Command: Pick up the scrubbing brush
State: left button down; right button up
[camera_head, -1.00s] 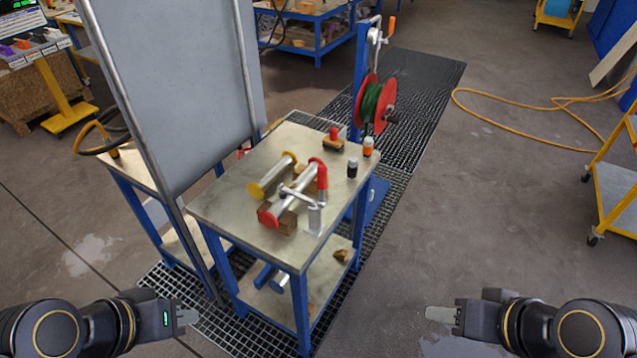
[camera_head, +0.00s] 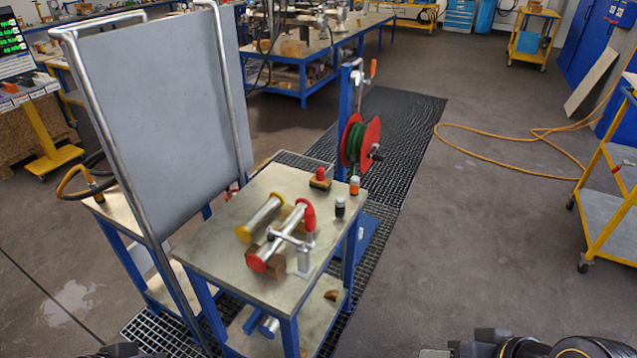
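The scrubbing brush appears to be the small wooden block with a red knob (camera_head: 320,180), standing at the back corner of the blue-legged metal table (camera_head: 225,225). It is small in view and its bristles cannot be made out. My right gripper (camera_head: 436,353) shows only partly at the bottom edge, far from the brush; whether it is open or shut cannot be seen. Of my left arm only a dark piece shows at the bottom left; its fingers are out of the frame. Neither arm is near the brush.
Flanged pipes with yellow (camera_head: 243,233) and red (camera_head: 257,263) ends lie on the table beside a metal clamp (camera_head: 304,260). Two small bottles (camera_head: 340,206) (camera_head: 354,186) stand near the brush. A grey panel (camera_head: 160,110) blocks the left; a hose reel (camera_head: 360,141) stands behind.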

aim_at(318, 181)
jog(key=i+l+u, duration=0.35)
jog(key=u, duration=0.15)
jog(key=i+l+u, duration=0.3)
jog(key=l+u, duration=0.2)
jog(key=i+l+u, duration=0.15)
jog(key=l+u, duration=0.35)
jog(key=l, duration=0.2)
jog(key=l+u, duration=0.5)
jog(key=l, duration=0.15)
jog(key=l+u, duration=0.45)
jog(key=l, duration=0.25)
jog(key=k+l+u, duration=0.2)
jog(key=l+u, duration=0.3)
jog(key=l, duration=0.15)
